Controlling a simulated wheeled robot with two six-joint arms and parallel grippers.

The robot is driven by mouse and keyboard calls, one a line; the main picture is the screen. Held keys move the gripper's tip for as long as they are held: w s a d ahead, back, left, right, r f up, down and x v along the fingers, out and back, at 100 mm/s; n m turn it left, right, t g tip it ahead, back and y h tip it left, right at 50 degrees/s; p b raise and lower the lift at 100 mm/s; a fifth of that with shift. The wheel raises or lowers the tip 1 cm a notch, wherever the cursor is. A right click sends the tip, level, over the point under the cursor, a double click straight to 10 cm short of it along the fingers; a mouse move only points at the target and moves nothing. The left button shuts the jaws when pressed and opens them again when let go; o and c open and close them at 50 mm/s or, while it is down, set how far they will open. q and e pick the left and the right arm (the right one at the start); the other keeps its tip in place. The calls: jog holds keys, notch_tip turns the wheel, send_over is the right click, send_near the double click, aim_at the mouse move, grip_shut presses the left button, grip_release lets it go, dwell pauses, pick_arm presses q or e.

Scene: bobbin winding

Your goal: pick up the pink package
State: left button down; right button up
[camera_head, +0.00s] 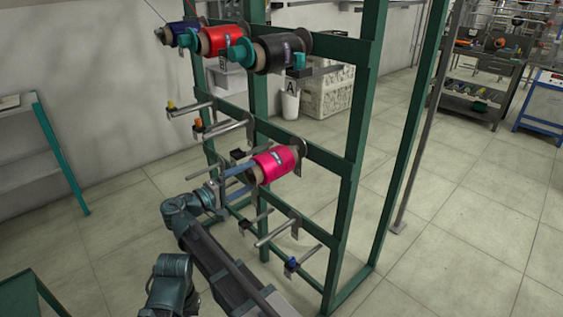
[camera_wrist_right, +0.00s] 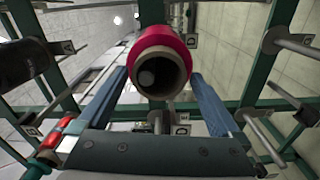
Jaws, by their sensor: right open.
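The pink package (camera_head: 274,167) is a bright pink bobbin on a brown core, lying on a peg in the middle row of the green rack. In the right wrist view, the package (camera_wrist_right: 160,43) shows end-on, with its hollow core facing me. My right gripper (camera_head: 239,176) is open just in front of it, at the core's near end. In the right wrist view, its two blue fingers (camera_wrist_right: 160,78) stand left and right of the core, apart from it as far as I can tell. My left gripper is not in view.
The green rack (camera_head: 357,125) holds a navy package (camera_head: 183,36), a red package (camera_head: 221,40) and a black package (camera_head: 279,52) on top. Empty pegs (camera_head: 277,233) stick out below and left of the pink package. A shelf (camera_head: 25,165) stands at left.

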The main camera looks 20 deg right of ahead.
jog(key=shift+w+d, duration=0.15)
jog(key=shift+d, duration=0.2)
jog(key=shift+a, duration=0.1)
jog(key=shift+c, duration=0.6)
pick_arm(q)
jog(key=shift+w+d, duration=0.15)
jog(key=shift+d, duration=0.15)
pick_arm(e)
jog(key=c, duration=1.4)
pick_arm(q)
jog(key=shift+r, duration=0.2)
pick_arm(e)
jog(key=shift+o, duration=0.2)
jog(key=shift+r, duration=0.25)
